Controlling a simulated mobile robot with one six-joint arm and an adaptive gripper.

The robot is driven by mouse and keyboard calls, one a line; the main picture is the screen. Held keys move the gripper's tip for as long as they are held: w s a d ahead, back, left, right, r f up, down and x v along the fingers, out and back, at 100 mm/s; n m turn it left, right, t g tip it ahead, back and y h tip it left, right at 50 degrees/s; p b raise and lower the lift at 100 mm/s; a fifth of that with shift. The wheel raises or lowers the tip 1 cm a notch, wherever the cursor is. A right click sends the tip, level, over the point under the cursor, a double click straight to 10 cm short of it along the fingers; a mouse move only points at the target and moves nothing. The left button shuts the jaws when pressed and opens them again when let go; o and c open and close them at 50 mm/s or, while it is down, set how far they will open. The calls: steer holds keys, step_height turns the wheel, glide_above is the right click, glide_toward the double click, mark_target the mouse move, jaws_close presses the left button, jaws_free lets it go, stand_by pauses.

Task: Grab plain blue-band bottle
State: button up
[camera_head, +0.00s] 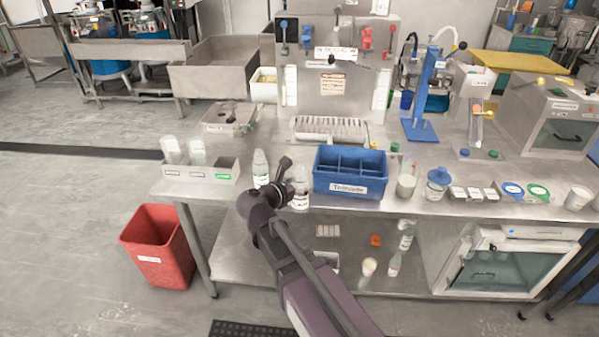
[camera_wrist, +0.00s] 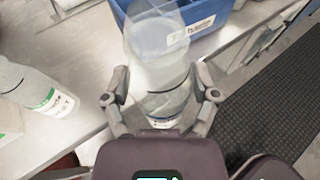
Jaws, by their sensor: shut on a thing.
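A clear bottle (camera_wrist: 160,45) stands between the fingers of my gripper (camera_wrist: 161,92) in the wrist view. A blue band shows low on it, partly hidden by the gripper body. The fingers are shut on its sides. In the head view my gripper (camera_head: 286,184) is at the bench's front edge, beside this bottle (camera_head: 300,193), which it partly hides. A second clear bottle (camera_head: 260,168) stands just to the left. In the wrist view this second bottle (camera_wrist: 38,90) has a green band with printed text and is apart from my fingers.
A blue divided crate (camera_head: 349,187) stands close to the right of the held bottle. A grey tray (camera_head: 225,178) with bottles is at the left. A red bin (camera_head: 158,246) stands on the floor. More bottles (camera_head: 406,236) are on the lower shelf.

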steer(key=shift+s+d+r, duration=0.1)
steer(key=shift+s+d, duration=0.05)
steer(key=shift+s, duration=1.3)
